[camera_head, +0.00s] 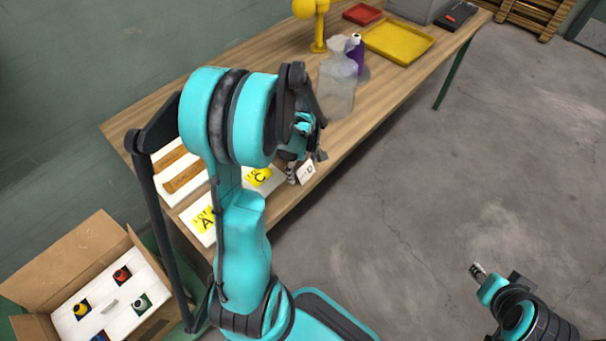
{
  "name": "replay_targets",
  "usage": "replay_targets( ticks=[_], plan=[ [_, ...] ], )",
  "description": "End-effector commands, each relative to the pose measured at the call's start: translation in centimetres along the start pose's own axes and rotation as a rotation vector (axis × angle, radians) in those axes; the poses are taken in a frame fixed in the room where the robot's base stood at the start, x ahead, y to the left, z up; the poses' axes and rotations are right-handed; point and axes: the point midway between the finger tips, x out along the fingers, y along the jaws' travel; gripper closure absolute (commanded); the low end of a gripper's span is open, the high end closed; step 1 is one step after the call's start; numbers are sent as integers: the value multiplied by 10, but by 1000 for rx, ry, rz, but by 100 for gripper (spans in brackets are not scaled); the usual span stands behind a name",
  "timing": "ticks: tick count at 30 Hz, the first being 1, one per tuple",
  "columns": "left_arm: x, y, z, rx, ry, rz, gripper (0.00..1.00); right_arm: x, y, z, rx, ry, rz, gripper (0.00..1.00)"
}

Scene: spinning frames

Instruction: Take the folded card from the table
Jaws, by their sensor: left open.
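The folded card (306,173) is small and white with a dark mark on it. It shows at the front edge of the wooden table (375,123). My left gripper (304,164) is open right at the card, its fingertips on either side of it in the picture. I cannot tell whether they touch it. My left arm hides part of the table behind and to the left. My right gripper (478,271) is at the lower right above the floor, away from the table; its fingers are too small to read.
White boards with yellow labels (204,220) lie left of the card. A clear bag (337,85), a purple bottle (357,50), a yellow tray (398,41) and a red tray (362,13) stand farther back. An open cardboard box (88,250) is at lower left. The floor at right is clear.

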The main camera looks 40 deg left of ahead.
Motion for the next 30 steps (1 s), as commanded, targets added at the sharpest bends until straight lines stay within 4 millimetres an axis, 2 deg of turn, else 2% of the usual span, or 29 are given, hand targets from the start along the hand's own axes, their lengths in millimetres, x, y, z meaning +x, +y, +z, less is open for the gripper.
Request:
replay_targets(
  ticks=[2,8,9,13,25,30],
  plan=[
    [8,0,0,0,0,0,16,4,0,2,0,0,0,60],
    [7,0,0,1,0,0,16,2,0,1,0,0,0,60],
    [7,0,0,1,0,0,26,2,0,1,0,0,0,60],
    [7,0,0,1,0,0,51,2,0,1,0,0,0,60],
    [6,0,0,1,0,0,52,2,0,1,0,0,0,60],
    [-6,0,0,1,0,0,52,-4,0,-3,0,0,0,60]
  ],
)
